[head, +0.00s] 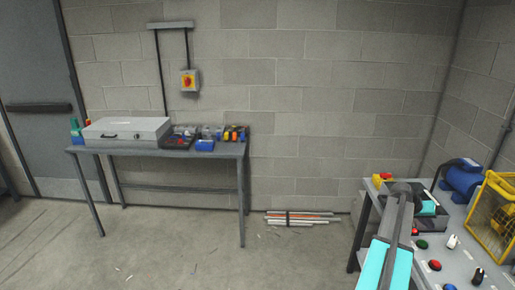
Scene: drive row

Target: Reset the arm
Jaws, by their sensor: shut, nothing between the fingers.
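My own arm (396,240) shows at the lower right of the head view, with grey links and teal covers. It rises from the bottom edge to a rounded grey joint and overlaps the workbench on the right. I cannot make out the fingers of my gripper in this view. No held object shows.
The right workbench (455,262) carries knobs and buttons, a blue motor (462,178) and a yellow cage (494,218). A grey table (215,151) at the back wall holds a grey case (126,132) and small bins. Rods (300,218) lie by the wall.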

